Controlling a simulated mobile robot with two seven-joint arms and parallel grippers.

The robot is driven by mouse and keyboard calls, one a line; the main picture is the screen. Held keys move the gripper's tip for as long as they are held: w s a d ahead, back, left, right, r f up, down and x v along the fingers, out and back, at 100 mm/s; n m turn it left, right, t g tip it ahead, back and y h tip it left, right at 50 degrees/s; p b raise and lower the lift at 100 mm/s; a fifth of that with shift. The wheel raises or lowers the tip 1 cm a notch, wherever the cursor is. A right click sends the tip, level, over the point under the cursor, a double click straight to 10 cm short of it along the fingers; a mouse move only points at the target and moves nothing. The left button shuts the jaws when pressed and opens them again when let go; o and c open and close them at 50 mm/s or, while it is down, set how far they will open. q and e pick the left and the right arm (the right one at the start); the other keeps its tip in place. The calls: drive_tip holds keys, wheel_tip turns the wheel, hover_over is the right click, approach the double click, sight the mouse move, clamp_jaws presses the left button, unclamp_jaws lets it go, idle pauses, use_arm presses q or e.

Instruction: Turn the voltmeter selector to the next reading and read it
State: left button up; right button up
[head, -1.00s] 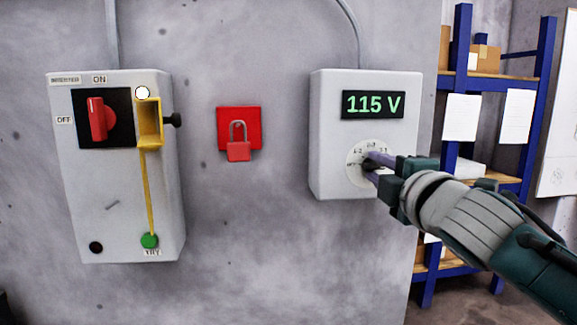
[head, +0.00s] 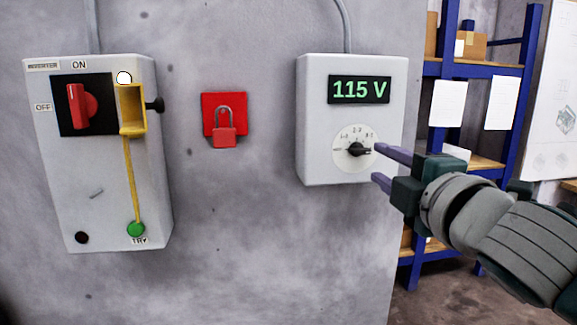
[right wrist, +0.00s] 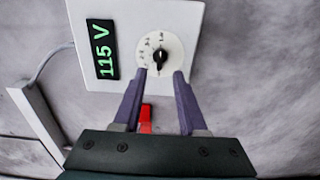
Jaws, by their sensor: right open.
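The voltmeter (head: 313,120) is a light grey wall box with a display (head: 359,90) that reads 115 V in green. Below the display is a round white dial with a black selector knob (head: 358,150). The voltmeter also shows in the right wrist view (right wrist: 175,15), with the knob (right wrist: 159,57) just beyond my fingertips. My right gripper (head: 376,164) is open and empty, with its two purple fingers apart just right of the dial. In the right wrist view the fingers (right wrist: 160,73) point at the knob without gripping it. My left gripper is not in view.
An inverter box (head: 105,210) with a red rotary handle (head: 80,105), a yellow bracket (head: 132,110) and a green button (head: 136,229) hangs at the left. A red padlock (head: 225,136) hangs between the boxes. Blue shelving (head: 520,90) stands at the right.

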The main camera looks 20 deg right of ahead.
drive_tip(key=shift+v, duration=1.55)
drive_tip(key=s+a+f+m+g+y+p, duration=0.1)
drive_tip(key=s+a+f+m+g, duration=0.3)
drive_tip(key=s, duration=0.3)
drive_tip(key=s+a+f+m+g+y+p, duration=0.25)
drive_tip(key=s+f+m+g, duration=0.25)
drive_tip(key=s, duration=0.3)
drive_tip(key=s+a+f+m+g+p, duration=0.1)
drive_tip(key=s+a+f+m+g, duration=0.3)
drive_tip(key=s, duration=0.3)
wheel_tip(320, 180, up, 38)
drive_tip(key=s+a+g+p, duration=0.1)
drive_tip(key=p, duration=3.6)
drive_tip(key=shift+s+y, duration=0.35)
drive_tip(key=shift+f, duration=0.2)
